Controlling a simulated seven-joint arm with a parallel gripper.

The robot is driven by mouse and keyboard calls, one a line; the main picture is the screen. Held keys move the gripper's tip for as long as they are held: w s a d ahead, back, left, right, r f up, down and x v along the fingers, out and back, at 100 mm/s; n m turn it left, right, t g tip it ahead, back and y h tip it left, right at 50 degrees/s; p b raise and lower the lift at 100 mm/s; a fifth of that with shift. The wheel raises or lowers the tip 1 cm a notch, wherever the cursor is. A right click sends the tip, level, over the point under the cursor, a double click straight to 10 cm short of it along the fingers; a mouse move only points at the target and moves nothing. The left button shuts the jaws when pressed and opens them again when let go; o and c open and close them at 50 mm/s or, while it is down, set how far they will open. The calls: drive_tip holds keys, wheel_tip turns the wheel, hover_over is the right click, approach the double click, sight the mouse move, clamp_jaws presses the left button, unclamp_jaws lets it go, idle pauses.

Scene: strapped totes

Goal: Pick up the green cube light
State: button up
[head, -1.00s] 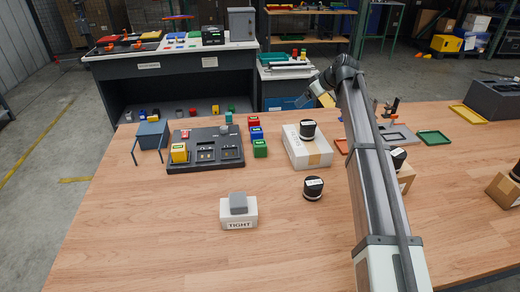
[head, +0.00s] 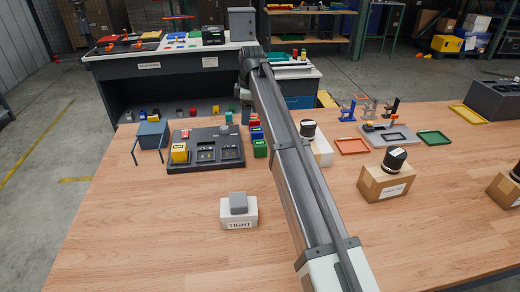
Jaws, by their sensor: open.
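The green cube light (head: 260,150) sits on the wooden table, right of the dark tray with sockets. It is the nearest of a short row, with a blue cube (head: 256,133) and a red cube behind it. My arm passes close to its right side in the picture. My gripper (head: 244,101) is small in the head view, above and behind the row, open and apart from the green cube. Its fingertips are hard to make out.
The dark tray (head: 222,163) holds a yellow cube (head: 179,153) at its left. A white block marked TIGHT (head: 238,214) stands nearer. A cardboard box (head: 386,184) with a black-topped cylinder stands to the right. My arm partly hides a white box.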

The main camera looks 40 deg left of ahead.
drive_tip(key=n+h, duration=0.2)
hover_over(260, 143)
drive_tip(key=f, duration=0.1)
wheel_tip(260, 143, down, 14)
drive_tip(key=shift+f, duration=0.1)
idle(0.5)
drive_tip(key=c, duration=1.2)
